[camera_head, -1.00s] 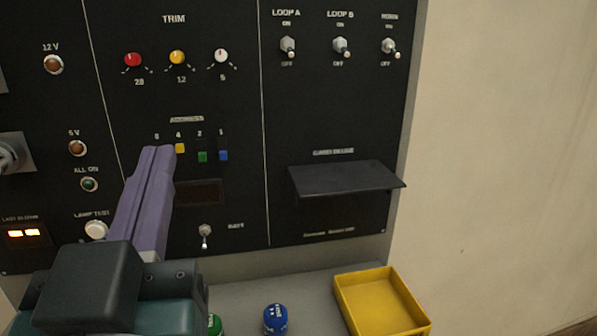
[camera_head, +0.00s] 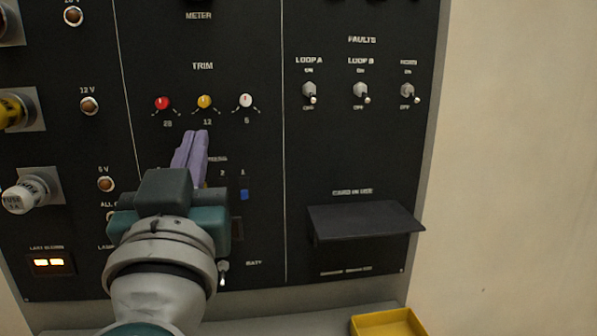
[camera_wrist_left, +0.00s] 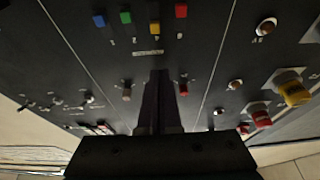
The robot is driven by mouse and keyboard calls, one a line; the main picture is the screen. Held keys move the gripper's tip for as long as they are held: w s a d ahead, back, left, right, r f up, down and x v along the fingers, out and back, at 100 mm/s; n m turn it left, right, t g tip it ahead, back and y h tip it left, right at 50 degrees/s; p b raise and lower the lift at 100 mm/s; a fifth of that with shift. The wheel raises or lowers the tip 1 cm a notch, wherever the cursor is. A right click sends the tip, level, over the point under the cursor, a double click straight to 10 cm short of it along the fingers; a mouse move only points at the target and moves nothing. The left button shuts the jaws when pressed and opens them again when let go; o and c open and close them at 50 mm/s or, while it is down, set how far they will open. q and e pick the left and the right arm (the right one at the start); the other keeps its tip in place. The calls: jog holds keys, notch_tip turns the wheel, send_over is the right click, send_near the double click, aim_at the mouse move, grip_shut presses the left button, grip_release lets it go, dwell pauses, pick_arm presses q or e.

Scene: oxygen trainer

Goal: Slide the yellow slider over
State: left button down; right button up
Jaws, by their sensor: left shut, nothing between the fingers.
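The yellow slider (camera_wrist_left: 154,27) is in the left wrist view, in a row of coloured sliders on the black panel, between a green slider (camera_wrist_left: 125,16) and a red slider (camera_wrist_left: 181,11). It sits closer to the printed row label than its neighbours. In the head view it is hidden behind my left gripper (camera_head: 197,135); only the blue slider (camera_head: 244,194) shows clearly beside it. My left gripper is shut and empty, its purple fingers pointing at the panel just below the trim knobs. In the left wrist view the fingertips (camera_wrist_left: 158,72) appear apart from the yellow slider. My right gripper is not in view.
Red (camera_head: 162,103), yellow (camera_head: 204,101) and white (camera_head: 246,100) trim knobs are just above the fingertips. A small toggle (camera_head: 223,267) is below. A dark shelf (camera_head: 365,220) juts out at right. A yellow tray (camera_head: 388,323) is at the bottom.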

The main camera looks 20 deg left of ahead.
pick_arm(q)
notch_tip(320, 180, down, 4)
jog(key=shift+f+b, duration=0.1)
jog(key=shift+b, duration=1)
jog(key=shift+f, duration=0.9)
jog(key=shift+r, duration=0.1)
notch_tip(320, 180, up, 5)
jog(key=p, duration=0.5)
jog(key=f+b+v, duration=0.1)
jog(key=b+v, duration=0.1)
jog(key=v, duration=0.8)
